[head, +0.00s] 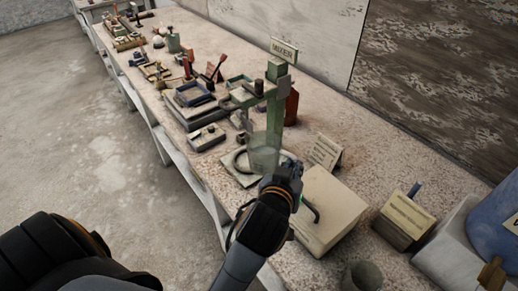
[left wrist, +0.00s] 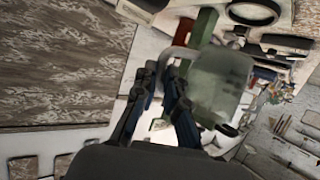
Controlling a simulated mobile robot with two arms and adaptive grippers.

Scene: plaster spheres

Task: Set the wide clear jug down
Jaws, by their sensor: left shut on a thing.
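The wide clear jug (head: 264,153) is a see-through, greenish vessel near the middle of the head view. It also fills the area right of centre in the left wrist view (left wrist: 221,84), with its pale handle (left wrist: 176,55) toward the fingers. My left gripper (head: 284,176) is at the jug's near side; its dark fingers (left wrist: 161,88) are shut on the jug, apparently at the handle. The fingers partly hide the grip. I cannot tell whether the jug's bottom touches the surface below. My right gripper is not in view.
The long speckled bench (head: 335,120) runs away to the upper left. A green post with a sign (head: 284,50) stands just behind the jug. A pale plate with a dark ring (head: 238,166) lies beside it. A cream box (head: 330,210) and a blue container (head: 495,225) are at right.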

